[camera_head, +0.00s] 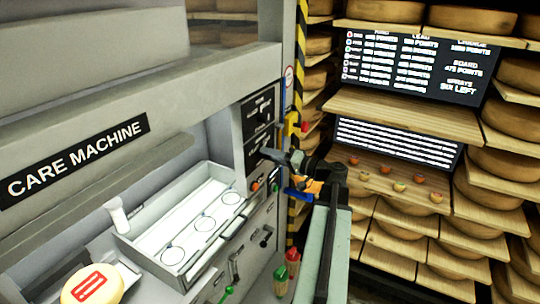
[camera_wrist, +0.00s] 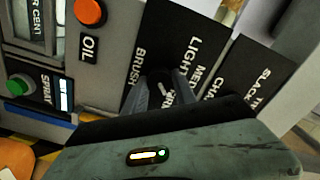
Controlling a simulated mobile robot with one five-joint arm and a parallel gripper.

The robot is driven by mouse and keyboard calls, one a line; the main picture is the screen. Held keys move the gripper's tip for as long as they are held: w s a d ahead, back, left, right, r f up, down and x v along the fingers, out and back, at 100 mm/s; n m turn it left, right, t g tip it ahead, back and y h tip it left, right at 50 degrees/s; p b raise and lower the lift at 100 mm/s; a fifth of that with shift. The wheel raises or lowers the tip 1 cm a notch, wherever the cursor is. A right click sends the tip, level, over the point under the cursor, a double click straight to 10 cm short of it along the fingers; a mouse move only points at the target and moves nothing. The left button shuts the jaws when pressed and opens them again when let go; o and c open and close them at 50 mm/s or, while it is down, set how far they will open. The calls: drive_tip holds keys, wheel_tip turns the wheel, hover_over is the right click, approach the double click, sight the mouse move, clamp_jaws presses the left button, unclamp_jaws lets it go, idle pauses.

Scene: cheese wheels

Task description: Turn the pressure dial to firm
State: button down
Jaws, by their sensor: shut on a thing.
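The pressure dial (camera_wrist: 158,76) is a small dark knob on a black label panel (camera_wrist: 186,40), seen in the wrist view. The panel reads BRUSH, LIGHT and MED, with other words partly covered; I cannot read a firm mark. My gripper (camera_wrist: 161,92) is shut on the dial, one finger on each side. In the head view my gripper (camera_head: 272,155) reaches from the right to the lower black panel (camera_head: 254,148) on the care machine (camera_head: 75,158). It hides the dial there, and I cannot tell which setting it points to.
A second black panel with a knob (camera_head: 265,116) sits just above. An orange OIL button (camera_wrist: 90,12) and a green SPRAY button (camera_wrist: 19,85) are close by. A white tray (camera_head: 150,254) and a cheese wheel (camera_head: 92,286) are at lower left. Cheese shelves (camera_head: 390,112) stand right.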

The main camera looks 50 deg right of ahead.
drive_tip(key=c, duration=1)
unclamp_jaws()
drive_tip(key=v, duration=0.8)
